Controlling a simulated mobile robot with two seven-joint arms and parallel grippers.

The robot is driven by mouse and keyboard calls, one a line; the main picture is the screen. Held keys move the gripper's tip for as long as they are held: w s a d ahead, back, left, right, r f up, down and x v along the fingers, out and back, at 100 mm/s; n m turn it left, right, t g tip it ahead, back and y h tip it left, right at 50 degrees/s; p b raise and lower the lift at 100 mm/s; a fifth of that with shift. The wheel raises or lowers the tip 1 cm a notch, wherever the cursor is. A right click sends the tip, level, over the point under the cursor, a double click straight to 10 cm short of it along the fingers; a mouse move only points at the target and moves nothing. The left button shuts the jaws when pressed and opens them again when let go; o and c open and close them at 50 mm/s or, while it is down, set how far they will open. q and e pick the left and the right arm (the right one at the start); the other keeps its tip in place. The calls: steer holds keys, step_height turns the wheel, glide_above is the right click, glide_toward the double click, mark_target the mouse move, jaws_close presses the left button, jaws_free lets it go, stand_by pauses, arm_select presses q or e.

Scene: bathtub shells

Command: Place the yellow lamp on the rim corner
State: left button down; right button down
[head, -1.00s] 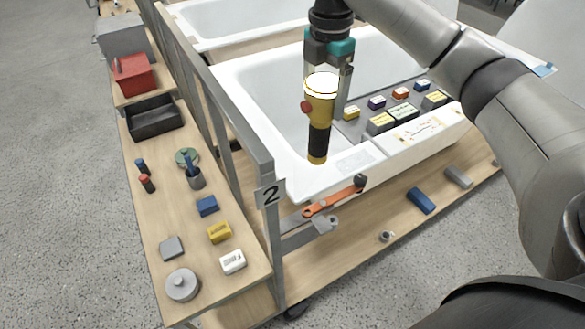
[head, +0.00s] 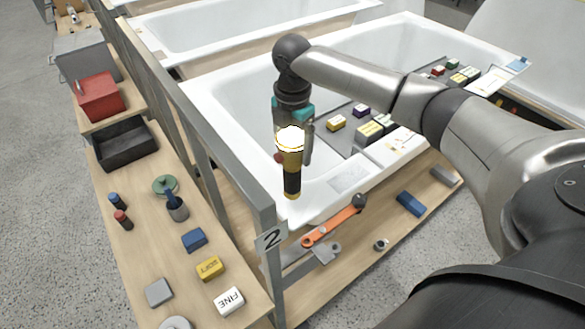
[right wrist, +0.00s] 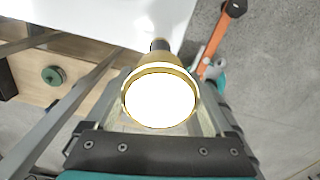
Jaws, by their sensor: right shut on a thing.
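The yellow lamp (head: 291,163) has a bright white lit top, a yellow body and a black lower part with a yellow end. My right gripper (head: 293,150) is shut on the lamp and holds it upright. In the head view it appears over the near left corner of the white bathtub rim (head: 300,211); I cannot tell if its lower end touches the rim. In the right wrist view the lamp's lit face (right wrist: 160,98) fills the middle between the fingers, with the white rim (right wrist: 95,18) beyond it. My left gripper is not in view.
An orange tool (head: 334,222) lies below the rim. Boxes and a board sit across the tub at right. The wooden side shelf (head: 140,240) holds blocks, a black tray (head: 124,141) and a red box (head: 98,96).

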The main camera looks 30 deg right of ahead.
mark_target(292, 136)
steer(key=shift+f+b, duration=0.35)
steer(key=shift+f, duration=3.05)
jaws_free()
step_height(292, 136, up, 12)
steer(key=shift+r+p, duration=0.15)
steer(key=shift+p, duration=0.5)
